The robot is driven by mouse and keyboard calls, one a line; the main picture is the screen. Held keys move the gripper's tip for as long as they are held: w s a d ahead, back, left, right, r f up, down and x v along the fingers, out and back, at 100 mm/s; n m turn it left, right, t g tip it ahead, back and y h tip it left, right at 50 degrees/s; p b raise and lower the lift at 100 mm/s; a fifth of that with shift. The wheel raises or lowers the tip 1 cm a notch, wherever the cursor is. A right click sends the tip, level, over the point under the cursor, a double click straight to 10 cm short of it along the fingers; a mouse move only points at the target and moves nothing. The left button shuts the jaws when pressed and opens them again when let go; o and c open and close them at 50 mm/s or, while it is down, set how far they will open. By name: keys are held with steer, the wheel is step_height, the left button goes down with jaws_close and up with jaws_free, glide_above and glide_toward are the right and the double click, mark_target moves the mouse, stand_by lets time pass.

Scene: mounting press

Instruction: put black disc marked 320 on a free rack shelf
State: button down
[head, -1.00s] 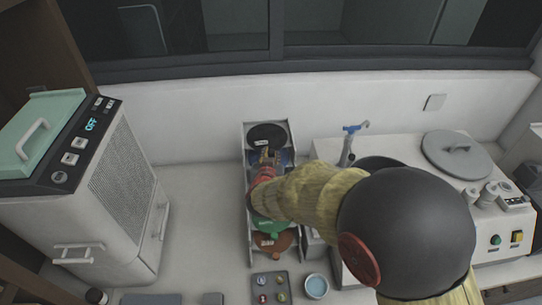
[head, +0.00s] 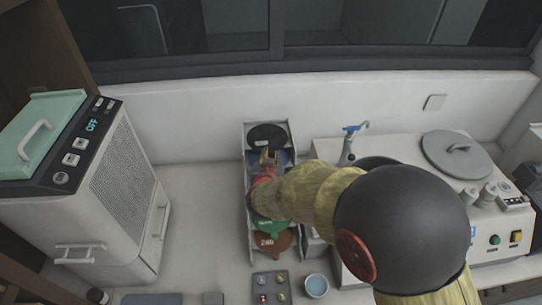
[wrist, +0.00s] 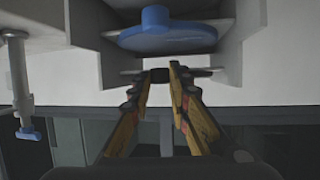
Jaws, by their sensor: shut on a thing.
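The black disc (head: 267,134) is at the far end of the rack (head: 246,170) in the head view. A pale label shows at its near edge, too small to read. My gripper (head: 268,155) reaches in over the rack at the disc's near edge. In the wrist view my gripper (wrist: 167,72) has its fingers closed together around a small dark piece, which I take as the disc's grip. Most of the disc is hidden there. I cannot tell whether the disc rests fully on its shelf.
A blue disc (wrist: 165,38) with a knob sits close to my fingers. Green (head: 272,228) and brown (head: 275,243) discs fill nearer shelves. Rack walls stand on both sides. A blue-handled tap (head: 350,143) rises to the right, and clear counter (head: 200,205) lies left.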

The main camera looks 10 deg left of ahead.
steer(key=c, duration=1.6)
jaws_free()
steer(key=shift+s, duration=0.1)
steer(key=v, duration=1.2)
steer(key=shift+a, duration=0.1)
